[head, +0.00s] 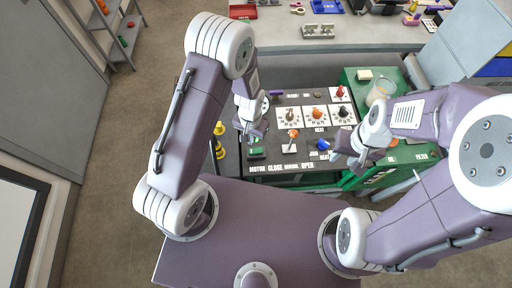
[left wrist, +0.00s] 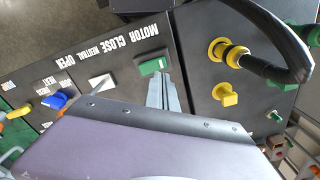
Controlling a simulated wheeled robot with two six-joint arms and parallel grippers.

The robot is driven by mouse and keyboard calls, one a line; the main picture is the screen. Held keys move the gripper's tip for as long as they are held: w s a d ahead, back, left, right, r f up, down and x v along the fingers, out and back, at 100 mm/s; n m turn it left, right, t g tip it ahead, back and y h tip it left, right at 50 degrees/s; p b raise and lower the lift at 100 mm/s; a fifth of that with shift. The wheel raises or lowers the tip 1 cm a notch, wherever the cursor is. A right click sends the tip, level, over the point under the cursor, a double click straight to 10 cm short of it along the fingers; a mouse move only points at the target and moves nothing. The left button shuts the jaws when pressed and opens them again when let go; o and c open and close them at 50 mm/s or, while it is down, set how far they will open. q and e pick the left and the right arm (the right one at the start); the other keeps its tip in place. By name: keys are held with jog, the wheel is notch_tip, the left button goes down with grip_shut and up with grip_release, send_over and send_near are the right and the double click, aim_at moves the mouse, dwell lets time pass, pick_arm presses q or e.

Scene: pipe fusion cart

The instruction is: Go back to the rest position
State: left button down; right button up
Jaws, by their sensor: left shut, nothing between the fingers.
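The cart's dark control panel (head: 282,163) lies in front of me, with MOTOR, CLOSE, NEUTRAL and OPEN labels along its near edge. My left gripper (head: 252,136) is shut and empty over the panel's left part. In the left wrist view its fingers (left wrist: 166,92) point toward the green motor switch (left wrist: 153,66), with no clear grip on it. The switch also shows in the head view (head: 256,153). My right gripper (head: 348,158) hangs near the panel's right edge, close to the blue knob (head: 323,144); its finger gap is unclear.
Dials with red and orange knobs (head: 317,113) fill the panel's back. Yellow fittings (head: 219,142) stand at its left. A clear container (head: 380,92) sits on the green cart section at right. A workbench (head: 345,33) with tools stands behind. Open floor (head: 130,125) lies left.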

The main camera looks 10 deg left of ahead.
dwell(0.3)
pick_arm(q)
jog(key=shift+w+a+f, duration=0.15)
jog(key=w+a+r+n+t+b, duration=0.2)
jog(key=w+a+r+t+b, duration=0.15)
jog(key=r, duration=0.45)
jog(key=s+a+r+g, duration=0.1)
jog(key=s, duration=0.5)
jog(key=s+a+r+n+g, duration=0.1)
jog(key=s+a+r, duration=0.1)
jog(key=s, duration=0.4)
jog(key=shift+a+r+b, duration=0.25)
jog(key=shift+r+b, duration=0.05)
jog(key=shift+b, duration=0.05)
jog(key=shift+s, duration=0.15)
